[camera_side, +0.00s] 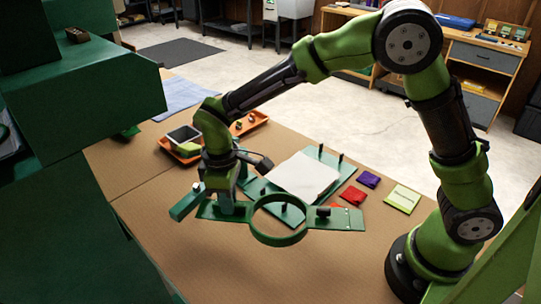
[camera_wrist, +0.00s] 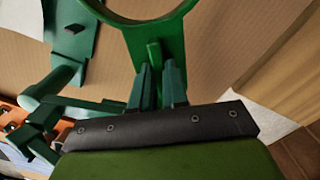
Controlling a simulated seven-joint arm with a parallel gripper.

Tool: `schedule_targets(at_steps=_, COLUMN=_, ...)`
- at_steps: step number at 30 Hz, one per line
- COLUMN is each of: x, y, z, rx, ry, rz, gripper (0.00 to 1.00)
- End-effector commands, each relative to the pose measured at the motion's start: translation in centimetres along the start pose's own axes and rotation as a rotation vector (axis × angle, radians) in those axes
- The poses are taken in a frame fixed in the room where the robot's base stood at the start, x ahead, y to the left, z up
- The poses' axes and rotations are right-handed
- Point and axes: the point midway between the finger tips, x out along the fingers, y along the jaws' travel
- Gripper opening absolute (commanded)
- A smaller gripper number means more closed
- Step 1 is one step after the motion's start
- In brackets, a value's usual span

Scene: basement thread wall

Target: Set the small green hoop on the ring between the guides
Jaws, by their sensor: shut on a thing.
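The small green hoop (camera_side: 279,238) is a round, open green ring beside my gripper (camera_side: 229,207). In the wrist view, a short tab on the hoop (camera_wrist: 186,30) lies between the two fingertips of my gripper (camera_wrist: 157,75), which are shut on it. In the side view the hoop is to the right of the fingers, over the brown tabletop. A flat green plate with a dark block (camera_side: 345,219) shows at its right edge; I cannot tell whether they touch. I cannot make out a separate ring beneath the hoop or tell which parts are the guides.
A green board with dark pegs (camera_side: 330,156) carries a white cloth (camera_side: 299,176) behind the hoop. Orange trays (camera_side: 251,124), a red packet (camera_side: 352,195), a purple packet (camera_side: 369,179) and a pale green card (camera_side: 403,198) lie around. A large green machine (camera_side: 80,90) stands at left. The front tabletop is clear.

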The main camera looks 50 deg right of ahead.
Motion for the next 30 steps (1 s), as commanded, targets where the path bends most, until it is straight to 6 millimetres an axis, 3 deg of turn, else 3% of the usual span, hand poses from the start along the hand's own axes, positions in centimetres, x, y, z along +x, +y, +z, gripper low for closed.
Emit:
schedule_targets(at_steps=11, x=-1.1, y=2.5, z=2.3, rx=-0.459, ry=-0.003, rz=-0.005, gripper=0.00)
schedule_targets(at_steps=21, x=-2.8, y=6.9, z=6.4, rx=-0.916, ry=0.004, rz=-0.004, gripper=0.00)
schedule_targets(at_steps=24, x=-3.6, y=8.6, z=8.1, rx=-0.997, ry=0.009, rz=0.000, gripper=0.00)
schedule_targets(at_steps=30, x=-4.4, y=10.6, z=9.6, rx=-0.950, ry=0.023, rz=0.015, gripper=0.00)
